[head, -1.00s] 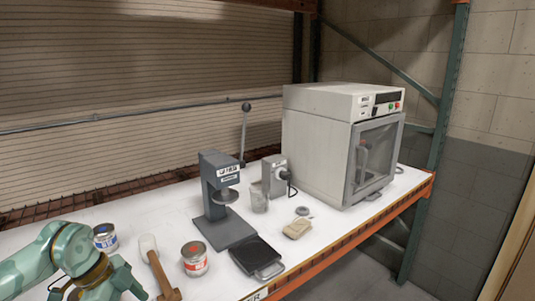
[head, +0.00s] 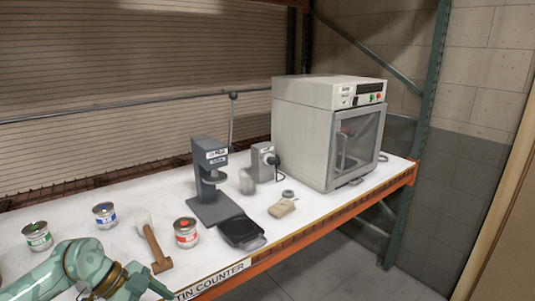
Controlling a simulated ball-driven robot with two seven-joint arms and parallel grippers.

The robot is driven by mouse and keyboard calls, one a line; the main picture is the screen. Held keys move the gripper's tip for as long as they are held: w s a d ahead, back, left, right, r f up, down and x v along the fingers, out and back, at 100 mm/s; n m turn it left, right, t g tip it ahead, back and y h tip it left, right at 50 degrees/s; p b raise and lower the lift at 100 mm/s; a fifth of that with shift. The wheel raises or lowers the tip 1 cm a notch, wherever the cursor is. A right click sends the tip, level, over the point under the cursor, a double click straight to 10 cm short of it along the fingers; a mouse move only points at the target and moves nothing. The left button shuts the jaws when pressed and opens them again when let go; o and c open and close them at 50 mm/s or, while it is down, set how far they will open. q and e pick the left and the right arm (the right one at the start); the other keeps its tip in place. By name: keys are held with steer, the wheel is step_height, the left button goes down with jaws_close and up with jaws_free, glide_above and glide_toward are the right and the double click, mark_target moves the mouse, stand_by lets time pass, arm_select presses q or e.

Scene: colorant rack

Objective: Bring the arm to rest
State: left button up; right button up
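My green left arm (head: 88,265) comes in from the lower left and reaches along the front of the white counter (head: 75,215). Its far end runs down to the bottom edge of the head view, and the gripper fingers do not show. I cannot tell whether it holds anything. My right arm and gripper are out of view.
Near the arm are a mallet (head: 153,246) and cans with red (head: 186,232), blue (head: 105,215) and green (head: 38,236) labels. A grey press (head: 210,180), black pan (head: 241,231), sponge (head: 282,208) and white oven (head: 325,130) stand further right.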

arm_select(q)
steer(key=w+d+f+n+t+h, duration=0.1)
steer(key=d+f+n+t+h, duration=0.15)
steer(key=f, duration=0.25)
steer(key=w+d+f+n+t+h, duration=0.1)
steer(key=w+d+f+t+h, duration=0.1)
steer(key=f+t, duration=0.3)
steer(key=s+a+f+n+t+y, duration=0.1)
steer(key=s+a+f+n+y, duration=0.15)
steer(key=f, duration=0.45)
steer(key=s+a+f+n+t+y, duration=0.1)
steer(key=s+a+f+n+y, duration=0.2)
steer(key=f, duration=0.4)
steer(key=s+a+f+n+y, duration=0.1)
steer(key=s+f+n+y, duration=0.1)
steer(key=s+f, duration=0.45)
steer(key=s+a+f+n+g+y, duration=0.2)
steer(key=s+f+g+y, duration=0.15)
steer(key=s+f, duration=0.95)
steer(key=s+d+f+g, duration=0.1)
steer(key=s+f+g, duration=0.1)
steer(key=s, duration=0.9)
steer(key=s+d+f+g+y, duration=0.1)
steer(key=s+f+g, duration=0.1)
steer(key=s, duration=0.9)
steer(key=shift+f+n+g, duration=0.25)
steer(key=shift+n+g, duration=0.05)
steer(key=shift+g, duration=0.5)
steer(key=shift+w+y, duration=0.1)
steer(key=shift+y, duration=0.15)
